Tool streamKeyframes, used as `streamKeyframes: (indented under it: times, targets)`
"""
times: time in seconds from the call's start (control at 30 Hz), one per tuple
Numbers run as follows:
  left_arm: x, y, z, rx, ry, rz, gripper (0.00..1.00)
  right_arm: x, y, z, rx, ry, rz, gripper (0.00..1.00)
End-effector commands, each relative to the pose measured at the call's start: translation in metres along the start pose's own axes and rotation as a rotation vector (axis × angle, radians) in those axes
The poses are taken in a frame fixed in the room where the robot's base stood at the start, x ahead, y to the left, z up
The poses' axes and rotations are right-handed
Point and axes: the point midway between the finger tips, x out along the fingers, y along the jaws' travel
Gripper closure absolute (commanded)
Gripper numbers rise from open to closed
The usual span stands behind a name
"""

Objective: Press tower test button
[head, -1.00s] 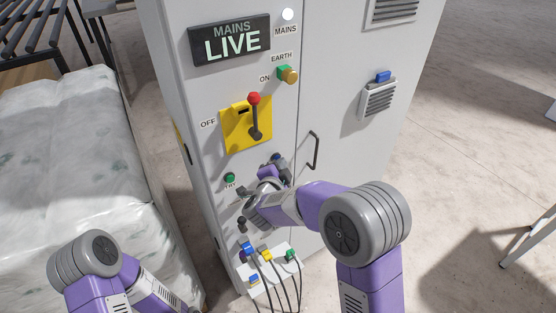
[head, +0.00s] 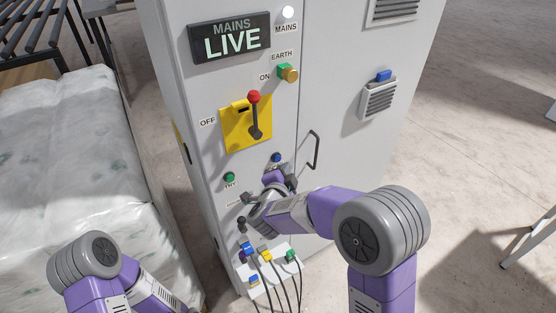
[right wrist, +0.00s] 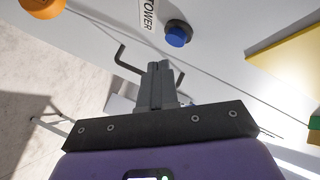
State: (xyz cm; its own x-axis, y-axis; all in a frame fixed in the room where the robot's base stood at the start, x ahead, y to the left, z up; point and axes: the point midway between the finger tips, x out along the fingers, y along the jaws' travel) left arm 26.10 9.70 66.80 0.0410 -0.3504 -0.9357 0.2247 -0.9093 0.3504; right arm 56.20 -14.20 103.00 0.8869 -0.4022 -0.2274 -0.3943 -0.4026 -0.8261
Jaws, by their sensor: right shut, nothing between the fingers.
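The blue button (head: 276,157) is on the front of the grey cabinet (head: 215,100), below the yellow switch plate. In the right wrist view the blue button (right wrist: 178,35) stands in a dark ring beside a label reading TOWER. My right gripper (head: 272,178) is just below the button in the head view, partly hidden by its own wrist. In the right wrist view its fingers (right wrist: 160,78) are shut and empty, with a visible gap between them and the button. My left arm shows at the lower left, but its gripper is out of view.
A MAINS LIVE sign (head: 230,38), a lit white lamp (head: 288,12), a red-knobbed lever (head: 254,98) and a green TRY button (head: 229,177) are on the cabinet. A door handle (head: 315,150) sticks out nearby. Cabled plugs (head: 265,253) are below; a wrapped bale (head: 70,150) stands left.

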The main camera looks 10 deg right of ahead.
Motion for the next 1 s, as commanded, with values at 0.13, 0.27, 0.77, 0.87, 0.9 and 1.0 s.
streamKeyframes:
  times: [0.13,0.27,0.77,0.87,0.9,1.0]
  targets:
    - [0.005,-0.002,0.0,0.0,0.0,0.0,0.63,-0.011,0.009,-0.008,0.001,-0.001,-0.001,1.0]
    - [0.007,-0.003,0.0,0.0,0.0,0.0,0.63,-0.02,0.015,-0.015,0.001,0.0,-0.001,1.0]
    - [0.008,-0.003,0.0,0.0,0.0,0.0,0.63,-0.029,0.021,-0.021,0.0,0.0,-0.001,1.0]
    - [0.008,-0.003,0.0,0.0,0.0,0.0,0.63,-0.029,0.021,-0.021,0.0,0.0,-0.001,1.0]
    - [0.008,-0.003,0.0,0.0,0.0,0.0,0.63,-0.029,0.021,-0.021,0.0,0.0,-0.001,1.0]
    - [0.008,-0.003,0.0,0.0,0.0,0.0,0.63,-0.029,0.021,-0.021,0.0,0.0,-0.001,1.0]
